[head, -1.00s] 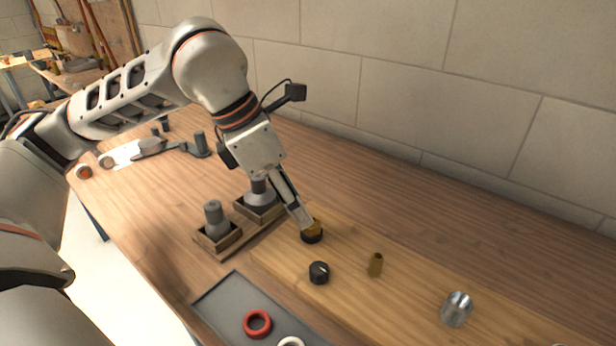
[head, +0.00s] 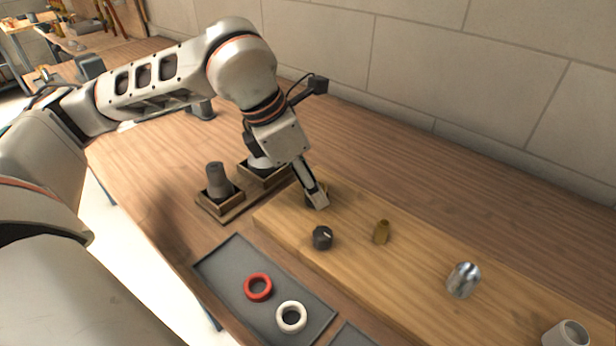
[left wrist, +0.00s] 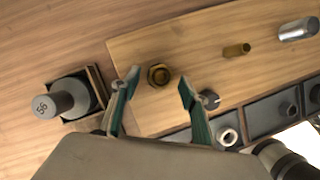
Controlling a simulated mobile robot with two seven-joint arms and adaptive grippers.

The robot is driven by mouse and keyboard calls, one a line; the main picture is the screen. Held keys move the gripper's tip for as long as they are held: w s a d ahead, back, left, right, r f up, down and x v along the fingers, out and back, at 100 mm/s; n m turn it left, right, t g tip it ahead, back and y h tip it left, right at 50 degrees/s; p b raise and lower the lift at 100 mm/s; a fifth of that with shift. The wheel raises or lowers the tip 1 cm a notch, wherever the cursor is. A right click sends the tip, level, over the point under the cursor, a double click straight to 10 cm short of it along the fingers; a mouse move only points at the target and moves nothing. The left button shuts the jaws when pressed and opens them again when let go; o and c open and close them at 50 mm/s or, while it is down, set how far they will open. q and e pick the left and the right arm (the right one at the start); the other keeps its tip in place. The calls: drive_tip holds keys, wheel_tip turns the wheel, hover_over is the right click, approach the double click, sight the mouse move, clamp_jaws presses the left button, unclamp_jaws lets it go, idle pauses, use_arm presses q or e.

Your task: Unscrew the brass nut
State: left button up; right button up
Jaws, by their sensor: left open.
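The brass nut (left wrist: 160,76) sits on the light wooden board (left wrist: 210,58), seen from above in the left wrist view. It appears hexagonal with a dark hole. My left gripper (left wrist: 158,85) is open, with one fingertip on each side of the nut in that picture and visible gaps to both. I cannot tell how far above the nut the fingertips are. In the head view my left gripper (head: 318,202) points down at the board's left end and largely hides the nut. My right gripper is not in view.
On the board (head: 410,268) are a black knob (head: 322,238), a small brass fitting (head: 381,232) and a silver cylinder (head: 463,280). Grey sockets (head: 219,182) stand in wooden holders at left. A grey tray (head: 225,272) holds red (head: 258,287) and white (head: 291,317) rings.

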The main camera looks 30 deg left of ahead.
use_arm(q)
drive_tip(key=c, duration=1.1)
drive_tip(key=shift+c, duration=0.4)
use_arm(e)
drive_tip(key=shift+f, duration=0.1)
use_arm(q)
drive_tip(key=shift+r+n, duration=0.1)
drive_tip(key=shift+n, duration=0.3)
drive_tip(key=shift+s+d+n+t+y+p, duration=0.1)
drive_tip(key=shift+d+n+t+y+p, duration=0.15)
drive_tip(key=shift+n+y+p, duration=0.6)
drive_tip(key=shift+n+t, duration=0.25)
drive_tip(key=shift+n, duration=0.4)
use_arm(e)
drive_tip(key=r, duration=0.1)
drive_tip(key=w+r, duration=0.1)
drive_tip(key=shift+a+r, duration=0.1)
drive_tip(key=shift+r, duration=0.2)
use_arm(q)
drive_tip(key=shift+n+y+p, duration=0.25)
drive_tip(key=shift+n+p, duration=0.05)
drive_tip(key=shift+n, duration=0.8)
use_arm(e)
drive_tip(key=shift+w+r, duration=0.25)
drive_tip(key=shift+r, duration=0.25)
